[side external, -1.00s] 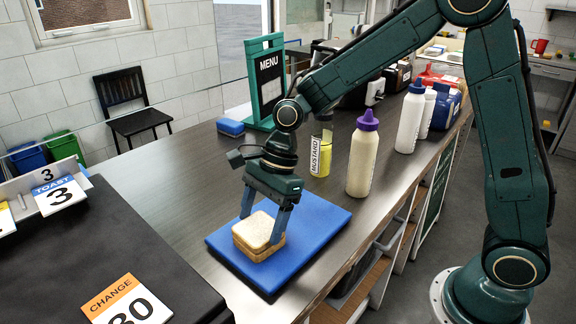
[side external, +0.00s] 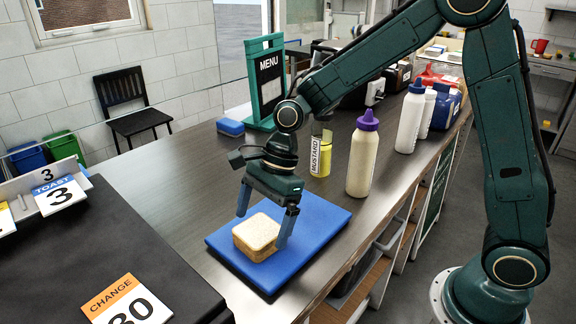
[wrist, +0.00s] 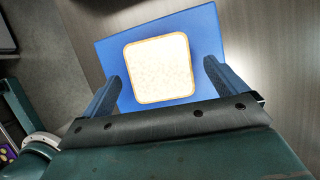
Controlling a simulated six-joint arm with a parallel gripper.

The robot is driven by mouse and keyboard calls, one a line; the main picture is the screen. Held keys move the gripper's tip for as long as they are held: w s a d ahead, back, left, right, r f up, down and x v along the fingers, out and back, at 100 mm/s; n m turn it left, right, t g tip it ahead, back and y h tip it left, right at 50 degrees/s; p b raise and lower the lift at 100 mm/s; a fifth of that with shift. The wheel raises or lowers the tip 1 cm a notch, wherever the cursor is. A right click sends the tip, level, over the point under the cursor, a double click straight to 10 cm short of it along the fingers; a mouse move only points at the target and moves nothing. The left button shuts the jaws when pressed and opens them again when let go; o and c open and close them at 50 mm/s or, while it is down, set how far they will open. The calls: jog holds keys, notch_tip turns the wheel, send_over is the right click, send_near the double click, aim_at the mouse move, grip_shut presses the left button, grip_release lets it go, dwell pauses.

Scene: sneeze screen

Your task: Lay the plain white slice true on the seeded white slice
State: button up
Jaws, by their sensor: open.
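The plain white slice (side external: 257,231), pale with a tan crust, lies flat on top of a stack on the blue board. The slice beneath it (side external: 252,252) shows only as a tan crust edge; its face and any seeds are hidden. From the side the two edges look closely lined up. In the wrist view only the top slice (wrist: 160,68) shows, with nothing jutting out beneath it. My gripper (side external: 262,227) is open, its fingers on opposite sides of the stack. In the wrist view both fingers stand clear of the slice, with blue board between.
The blue board (side external: 318,225) lies on the dark counter.

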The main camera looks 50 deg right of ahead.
jog(key=v, duration=1.3)
jog(key=shift+r, duration=0.25)
jog(key=shift+s+d, duration=0.1)
jog(key=shift+d, duration=0.05)
jog(key=s+d+n+t+h, duration=0.1)
jog(key=s+d+n, duration=0.2)
jog(key=s+n, duration=0.3)
jog(key=s+d+r+n+t+h, duration=0.1)
jog(key=s+d+n+t+h, duration=0.1)
jog(key=s+n, duration=0.4)
jog(key=s+d+n+t+h, duration=0.1)
jog(key=s+d+n+t, duration=0.1)
jog(key=s+d+n, duration=0.2)
jog(key=s+n, duration=0.2)
jog(key=s, duration=0.2)
jog(key=shift+s+d+r+n, duration=0.25)
jog(key=shift+d+r+n, duration=0.05)
jog(key=shift+n, duration=0.1)
